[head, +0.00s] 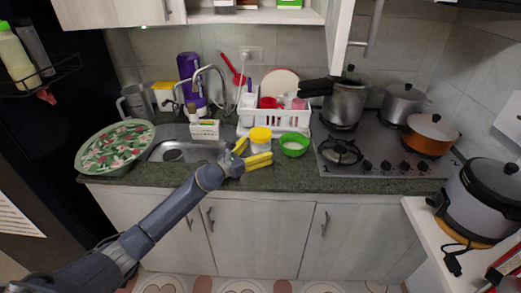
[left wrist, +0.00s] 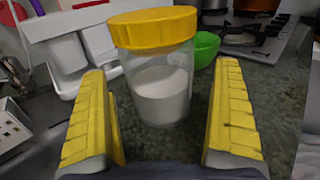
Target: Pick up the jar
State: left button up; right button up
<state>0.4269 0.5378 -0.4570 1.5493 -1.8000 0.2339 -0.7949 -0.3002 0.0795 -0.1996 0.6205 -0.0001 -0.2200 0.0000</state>
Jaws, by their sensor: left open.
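The jar (head: 260,141) is clear with a yellow lid and stands upright on the dark counter. In the left wrist view the jar (left wrist: 160,75) is about half full of white powder. My left gripper (head: 253,153) has yellow fingers and is open just in front of the jar. In the left wrist view its two fingers (left wrist: 163,125) lie to either side of the lower jar, with gaps between them and the glass. The jar is not gripped. My right gripper is not in view.
A green bowl (head: 294,144) stands close to the right of the jar. A white dish rack (head: 272,119) is behind it. The sink (head: 170,155) lies to the left, and the stove (head: 365,160) with pots is to the right.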

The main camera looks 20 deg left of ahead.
pick_arm(q)
jog(key=shift+x, duration=1)
jog(key=shift+a, duration=0.1)
jog(key=c, duration=1.7)
